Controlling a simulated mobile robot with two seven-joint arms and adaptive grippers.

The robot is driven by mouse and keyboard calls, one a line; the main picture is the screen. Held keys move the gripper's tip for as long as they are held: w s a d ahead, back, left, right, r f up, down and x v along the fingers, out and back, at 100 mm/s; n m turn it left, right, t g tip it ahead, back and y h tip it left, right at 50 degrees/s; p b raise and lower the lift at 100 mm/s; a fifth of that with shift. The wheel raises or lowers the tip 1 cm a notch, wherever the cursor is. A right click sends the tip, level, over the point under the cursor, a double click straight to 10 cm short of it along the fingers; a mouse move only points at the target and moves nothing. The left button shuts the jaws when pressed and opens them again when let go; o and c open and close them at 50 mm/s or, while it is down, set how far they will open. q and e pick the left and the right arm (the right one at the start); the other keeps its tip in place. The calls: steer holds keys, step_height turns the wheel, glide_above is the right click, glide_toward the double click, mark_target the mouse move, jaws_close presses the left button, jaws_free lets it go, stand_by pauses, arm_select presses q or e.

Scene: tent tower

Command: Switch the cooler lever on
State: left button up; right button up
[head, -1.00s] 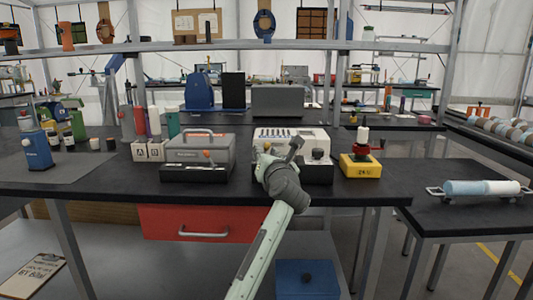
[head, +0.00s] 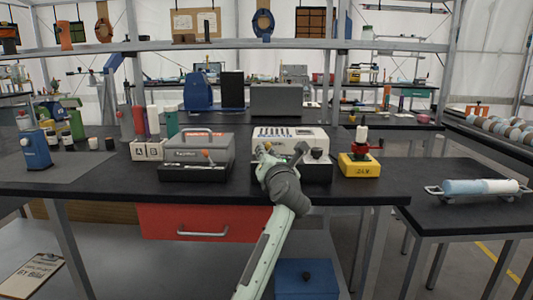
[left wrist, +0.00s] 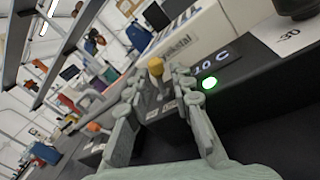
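The cooler (head: 290,137) is a white box on a black base at the middle of the bench, with a row of dark slots on top. A lever with a yellow knob (left wrist: 156,66) stands at the panel's left. My left gripper (left wrist: 158,84) is open, its fingers apart on either side of the knob. I cannot tell whether either finger touches it. In the head view my gripper partly hides the cooler's front left. My right gripper is not in view.
A grey box with a handle and an orange-knobbed lever (head: 200,152) stands left of the cooler. A yellow block (head: 359,166) with a red and white fitting stands to its right. A red drawer (head: 205,222) is under the bench edge. The bench front is mostly clear.

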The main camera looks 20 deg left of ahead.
arm_select(q)
steer(key=shift+o, duration=0.7)
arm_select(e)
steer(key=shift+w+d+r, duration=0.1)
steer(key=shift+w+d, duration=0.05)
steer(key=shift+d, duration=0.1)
